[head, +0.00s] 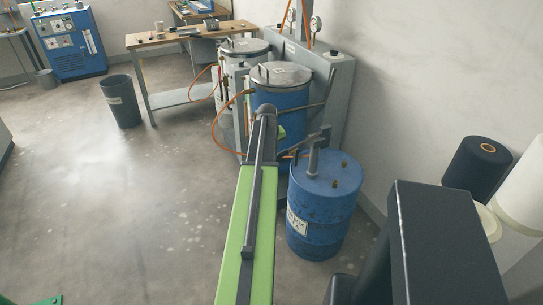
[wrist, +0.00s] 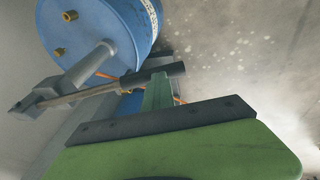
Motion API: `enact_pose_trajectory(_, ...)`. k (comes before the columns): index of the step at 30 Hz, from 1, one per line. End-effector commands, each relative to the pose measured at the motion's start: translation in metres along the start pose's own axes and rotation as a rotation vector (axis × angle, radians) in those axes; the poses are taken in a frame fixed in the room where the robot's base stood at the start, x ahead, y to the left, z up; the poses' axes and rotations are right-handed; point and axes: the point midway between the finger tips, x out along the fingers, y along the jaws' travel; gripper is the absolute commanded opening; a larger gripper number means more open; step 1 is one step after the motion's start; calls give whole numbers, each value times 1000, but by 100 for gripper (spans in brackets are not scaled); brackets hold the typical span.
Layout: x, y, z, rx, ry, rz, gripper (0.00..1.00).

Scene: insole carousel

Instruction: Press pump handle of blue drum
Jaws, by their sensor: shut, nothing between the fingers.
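The blue drum (head: 322,205) stands upright on the floor right of my green arm in the head view. Its grey pump (head: 314,157) rises from the lid. In the wrist view the drum (wrist: 100,32) is at the top left, with the pump column (wrist: 90,66) slanting across it. The pump handle (wrist: 75,95) runs from the pump head to a dark grip (wrist: 150,75). My gripper (wrist: 160,82) is shut and empty, its green fingers at the dark grip. I cannot tell whether they touch it. In the head view my arm hides most of the gripper.
Behind the drum stands a blue tank (head: 277,105) with a metal lid, beside a grey cabinet (head: 325,85) and an orange hose (head: 215,125). Dark and white rolls (head: 477,168) stand at the right. A bin (head: 120,100) is farther left. The floor at left is clear.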

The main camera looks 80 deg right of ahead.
Motion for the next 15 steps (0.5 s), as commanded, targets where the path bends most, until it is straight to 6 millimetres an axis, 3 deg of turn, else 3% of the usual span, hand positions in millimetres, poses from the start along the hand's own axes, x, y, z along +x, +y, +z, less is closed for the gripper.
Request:
enact_pose_trajectory(1, 5, 7, 10, 7, -23, 6, 0)
enact_pose_trajectory(8, 2, 8, 11, 10, -23, 7, 0)
enact_pose_trajectory(15, -32, 4, 9, 5, -11, 8, 0)
